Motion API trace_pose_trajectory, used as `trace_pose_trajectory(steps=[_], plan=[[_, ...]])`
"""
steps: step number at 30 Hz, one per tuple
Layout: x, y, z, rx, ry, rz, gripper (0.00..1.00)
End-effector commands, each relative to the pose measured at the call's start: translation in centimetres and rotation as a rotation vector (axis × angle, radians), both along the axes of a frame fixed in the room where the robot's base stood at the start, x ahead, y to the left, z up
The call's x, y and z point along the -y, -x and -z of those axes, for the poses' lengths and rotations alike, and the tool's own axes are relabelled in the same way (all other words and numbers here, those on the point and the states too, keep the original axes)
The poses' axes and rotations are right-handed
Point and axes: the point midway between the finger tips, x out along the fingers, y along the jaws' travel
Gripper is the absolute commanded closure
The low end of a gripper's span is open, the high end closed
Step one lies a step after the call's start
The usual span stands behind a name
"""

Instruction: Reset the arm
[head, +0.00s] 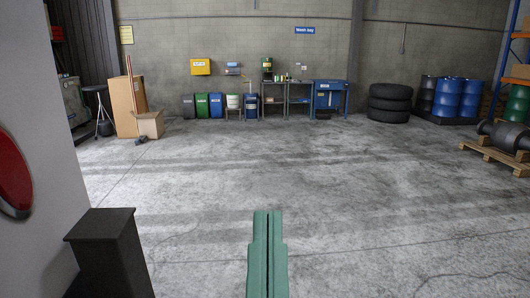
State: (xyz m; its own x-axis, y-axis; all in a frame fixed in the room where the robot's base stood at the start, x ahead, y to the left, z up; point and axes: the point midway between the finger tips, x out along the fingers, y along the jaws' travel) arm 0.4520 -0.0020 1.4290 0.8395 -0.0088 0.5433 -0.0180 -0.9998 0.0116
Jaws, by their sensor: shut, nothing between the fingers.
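A green two-part piece with a thin seam down its middle comes in at the bottom centre of the head view; I take it for my gripper (268,214). Its two sides lie flat against each other, with nothing seen between them. It points away over bare concrete floor (370,190) and touches nothing in view. The rest of my arm is below the frame and hidden.
A dark box-topped post (105,250) and a pale panel (40,160) with a red oval (12,175) stand close on the left. Tyres (390,104), blue drums (460,98), bins (209,106) and cardboard boxes (128,105) are far back. The middle floor is clear.

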Motion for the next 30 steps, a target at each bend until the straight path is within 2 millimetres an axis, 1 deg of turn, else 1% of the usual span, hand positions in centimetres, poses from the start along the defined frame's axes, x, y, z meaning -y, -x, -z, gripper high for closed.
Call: trace_pose_trajectory(steps=[1, 2, 3, 5, 6, 8, 9, 11, 12, 14, 15, 18, 21, 23, 26, 30], plan=[[-0.4, 2.0, -3.0, 0.051, -0.016, -0.031, 1.0], [-0.4, 1.5, -5.4, 0.041, -0.016, -0.028, 1.0], [-0.4, 1.4, -7.3, 0.038, -0.015, -0.027, 1.0], [-0.4, 1.4, -10.0, 0.036, -0.016, -0.028, 1.0], [-0.4, 1.4, -11.9, 0.036, -0.017, -0.028, 1.0], [-0.4, 1.3, -14.9, 0.034, -0.018, -0.029, 1.0], [-0.4, 1.3, -16.9, 0.034, -0.017, -0.03, 1.0], [-0.4, 1.3, -20.0, 0.033, -0.019, -0.031, 1.0], [-0.4, 1.3, -22.2, 0.032, -0.02, -0.031, 1.0], [-0.5, 1.3, -25.2, 0.031, -0.02, -0.033, 1.0], [-0.5, 1.3, -27.1, 0.031, -0.021, -0.033, 1.0], [-0.5, 1.3, -31.0, 0.03, -0.023, -0.036, 1.0], [-0.5, 1.3, -33.3, 0.029, -0.023, -0.037, 1.0], [-0.5, 1.2, -34.1, 0.029, -0.024, -0.038, 1.0], [-0.6, 1.2, -34.4, 0.028, -0.025, -0.038, 1.0], [-0.5, 1.2, -34.1, 0.028, -0.024, -0.038, 1.0]])
